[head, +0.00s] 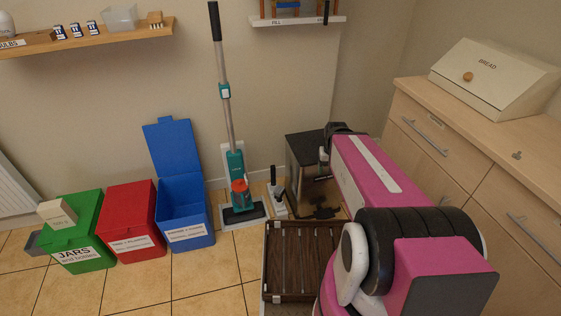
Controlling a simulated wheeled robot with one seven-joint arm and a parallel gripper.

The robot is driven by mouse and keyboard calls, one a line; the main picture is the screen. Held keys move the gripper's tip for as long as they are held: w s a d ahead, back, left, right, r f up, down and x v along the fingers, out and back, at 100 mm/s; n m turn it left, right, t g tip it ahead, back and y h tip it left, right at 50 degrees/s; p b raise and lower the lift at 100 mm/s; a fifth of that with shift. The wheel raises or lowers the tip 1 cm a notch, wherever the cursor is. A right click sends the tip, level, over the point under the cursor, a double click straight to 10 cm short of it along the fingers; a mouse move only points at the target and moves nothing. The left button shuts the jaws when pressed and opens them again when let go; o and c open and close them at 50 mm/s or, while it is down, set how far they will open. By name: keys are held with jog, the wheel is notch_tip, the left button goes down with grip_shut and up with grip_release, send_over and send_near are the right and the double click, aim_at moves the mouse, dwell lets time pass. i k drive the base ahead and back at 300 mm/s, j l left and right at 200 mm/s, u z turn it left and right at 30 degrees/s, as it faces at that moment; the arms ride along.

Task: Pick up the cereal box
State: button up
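No box is clearly readable as cereal. A small beige box (57,213) with faint print, too small to read, sits tilted on the lid of the green bin (75,235) at the lower left. My pink arm reaches from the lower right toward the middle. My gripper (328,152) is at its far end, in front of the dark-topped brown cabinet (305,160), far to the right of the beige box. Its fingers are too small and partly hidden to show whether they are open, and nothing is clearly seen in them.
A red bin (132,220) and an open blue bin (183,210) stand beside the green one. An upright mop (236,175) leans at the wall. A dark slatted rack (300,255) lies beside my arm. A counter with a bread box (490,78) is right. Tiled floor is clear at front left.

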aim_at(57, 213)
jog(key=k+l, duration=0.2)
jog(key=k, duration=0.25)
jog(key=k+l, duration=0.2)
jog(key=k, duration=0.25)
jog(key=j+u, duration=0.2)
jog(key=u, duration=0.25)
jog(key=j+u, duration=0.15)
jog(key=u, duration=0.3)
jog(key=i+j+u, duration=0.1)
jog(key=u, duration=0.35)
jog(key=i+j+u, duration=0.15)
jog(key=u, duration=0.3)
jog(key=i+u, duration=0.3)
jog(key=u, duration=0.15)
jog(key=i+l+u, duration=0.3)
jog(key=i, duration=0.2)
jog(key=i+l+u, duration=0.35)
jog(key=i, duration=0.15)
